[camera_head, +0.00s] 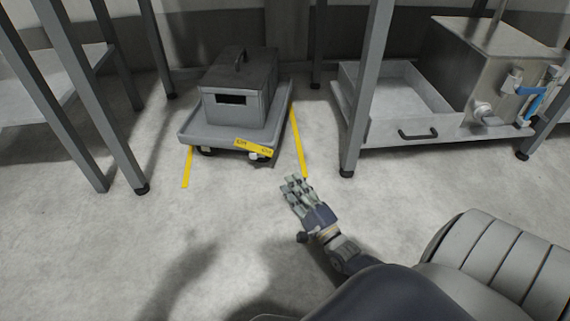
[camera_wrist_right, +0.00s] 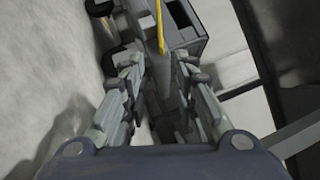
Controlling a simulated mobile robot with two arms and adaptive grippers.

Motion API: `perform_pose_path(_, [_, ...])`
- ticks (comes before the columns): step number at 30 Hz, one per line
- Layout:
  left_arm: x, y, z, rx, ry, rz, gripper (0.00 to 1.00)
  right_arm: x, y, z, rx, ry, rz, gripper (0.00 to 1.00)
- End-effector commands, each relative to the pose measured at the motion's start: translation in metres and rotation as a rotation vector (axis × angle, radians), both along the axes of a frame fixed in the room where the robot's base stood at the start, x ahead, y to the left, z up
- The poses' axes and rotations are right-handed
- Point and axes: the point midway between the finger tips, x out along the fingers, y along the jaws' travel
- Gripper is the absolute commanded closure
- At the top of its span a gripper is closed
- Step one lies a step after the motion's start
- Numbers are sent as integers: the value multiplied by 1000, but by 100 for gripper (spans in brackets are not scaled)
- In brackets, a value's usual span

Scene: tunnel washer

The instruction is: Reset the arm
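My right gripper (camera_head: 298,188) reaches forward over the bare floor in the head view, in front of the grey cart. In the right wrist view its two fingers (camera_wrist_right: 165,95) stand apart with a gap between them and nothing held. My right arm comes in from the lower right of the head view. My left gripper does not show in either view.
A low grey cart (camera_head: 187,128) with a lidded metal box (camera_head: 238,85) stands between yellow floor strips (camera_head: 298,140). Table legs (camera_head: 362,95) flank the cart. The floor in front is clear.

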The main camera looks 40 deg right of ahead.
Motion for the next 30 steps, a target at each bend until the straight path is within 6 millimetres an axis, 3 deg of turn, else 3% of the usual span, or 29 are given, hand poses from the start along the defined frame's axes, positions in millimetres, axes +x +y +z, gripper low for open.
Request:
perform_pose_path(6, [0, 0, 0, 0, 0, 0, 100, -11, 1, -2, 0, -1, 0, 73])
perform_pose_path(23, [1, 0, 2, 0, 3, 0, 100, -11, 3, 1, -5, -4, 1, 73])
perform_pose_path(26, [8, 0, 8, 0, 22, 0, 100, -9, 15, 24, -41, -29, 10, 73])
perform_pose_path(29, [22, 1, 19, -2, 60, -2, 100, -7, 43, 71, -126, -86, 22, 73])
perform_pose_path(30, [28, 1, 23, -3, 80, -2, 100, -7, 57, 97, -174, -119, 24, 73])
